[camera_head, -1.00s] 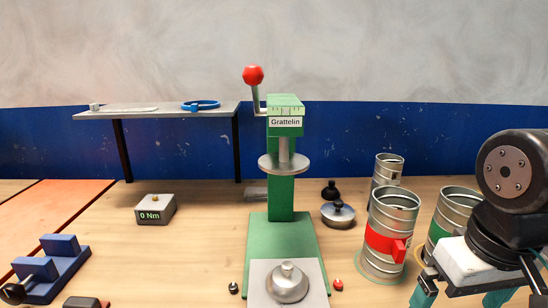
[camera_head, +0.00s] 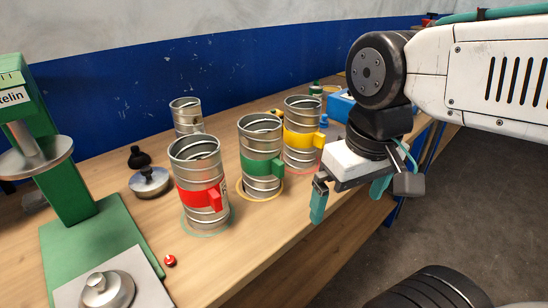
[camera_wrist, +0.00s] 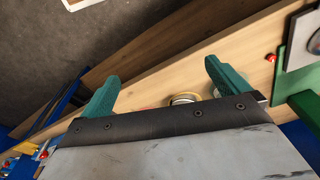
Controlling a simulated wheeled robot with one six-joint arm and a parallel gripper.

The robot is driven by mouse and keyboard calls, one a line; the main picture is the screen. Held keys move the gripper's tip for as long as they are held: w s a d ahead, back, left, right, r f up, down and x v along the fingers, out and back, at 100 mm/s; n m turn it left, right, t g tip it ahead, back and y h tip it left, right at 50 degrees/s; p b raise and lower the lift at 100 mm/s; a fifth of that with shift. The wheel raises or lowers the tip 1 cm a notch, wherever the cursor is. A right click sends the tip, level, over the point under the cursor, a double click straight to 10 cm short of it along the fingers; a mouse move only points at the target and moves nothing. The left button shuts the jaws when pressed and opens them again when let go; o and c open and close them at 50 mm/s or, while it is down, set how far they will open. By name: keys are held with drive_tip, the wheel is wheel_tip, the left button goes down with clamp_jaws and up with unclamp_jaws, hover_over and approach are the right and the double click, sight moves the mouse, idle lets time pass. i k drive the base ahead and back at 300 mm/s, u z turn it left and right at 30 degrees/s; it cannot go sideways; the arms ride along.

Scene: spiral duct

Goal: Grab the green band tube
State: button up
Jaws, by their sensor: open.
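The green band tube (camera_head: 262,158) is a ribbed metal cylinder with a green band and a green side tab. It stands upright on the wooden bench in a yellow ring, between the red band tube (camera_head: 201,184) and the yellow band tube (camera_head: 302,134). My gripper (camera_head: 348,198) is open and empty, in front and to the right of the tubes, by the bench's front edge and apart from the green band tube. In the wrist view its teal fingers (camera_wrist: 162,82) are spread wide. Tubes there are mostly hidden behind the gripper body.
A plain metal tube (camera_head: 186,116) stands behind the red one. A green press (camera_head: 98,245) is at left, with a black knob and a metal weight (camera_head: 149,182) beside it. The bench edge runs diagonally; open floor (camera_head: 440,190) lies to the right.

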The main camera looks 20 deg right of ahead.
sight(259, 135)
drive_tip(key=z, duration=1.65)
drive_tip(key=k, duration=0.9)
drive_tip(key=u, duration=1.55)
drive_tip(key=i, duration=0.5)
drive_tip(key=u, duration=0.05)
